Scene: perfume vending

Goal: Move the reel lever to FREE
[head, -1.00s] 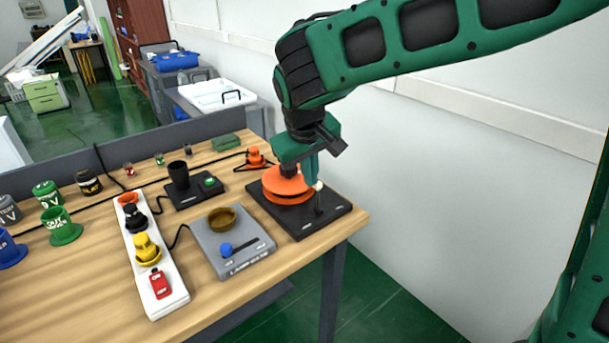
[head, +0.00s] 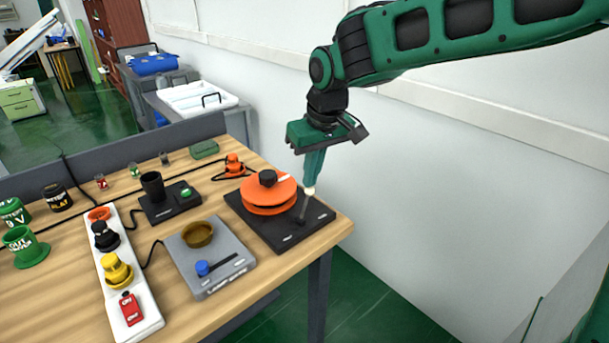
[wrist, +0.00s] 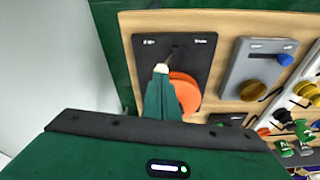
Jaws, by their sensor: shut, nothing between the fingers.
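The reel (head: 268,197) is an orange disc with a black hub on a black base plate (head: 262,232) at the table's right corner. A dark, thin lever (head: 302,210) rises from the plate in front of the reel and leans right in the head view. Two white labels on the plate are too small to read.
Left of the reel is a grey box (head: 222,266) with a brown bowl and blue knob. A white power strip (head: 134,304) carries several plugs. A black unit with a cup (head: 153,186) stands behind. A white wall is close on the right.

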